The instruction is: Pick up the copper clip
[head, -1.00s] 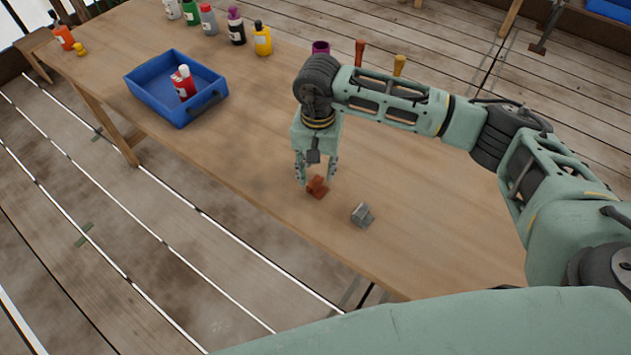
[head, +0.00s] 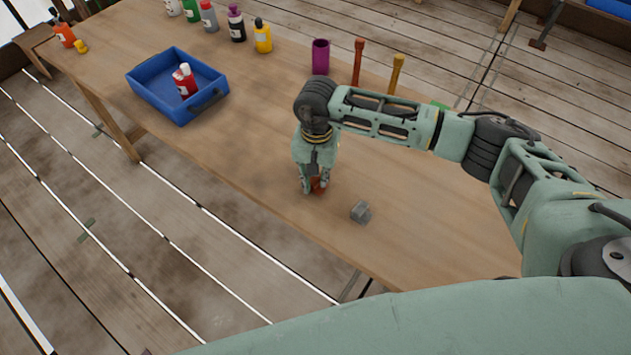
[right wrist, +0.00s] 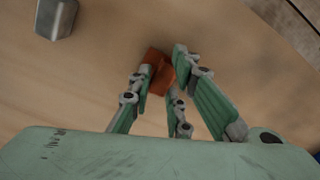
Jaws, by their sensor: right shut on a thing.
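The copper clip (head: 318,186) is a small orange-brown block at the tabletop, partly hidden by the fingers of my right gripper (head: 314,187). In the right wrist view the copper clip (right wrist: 157,72) sits between the fingertips of my right gripper (right wrist: 162,78), which are shut on it. I cannot tell whether the clip is clear of the table. My left gripper is not in view.
A grey metal clip (head: 361,212) lies on the wooden table (head: 420,235) just right of my gripper. A blue tray (head: 150,97) holding a red bottle (head: 184,82) stands at the left. Several bottles, a purple cup (head: 320,56) and two upright tools stand farther back.

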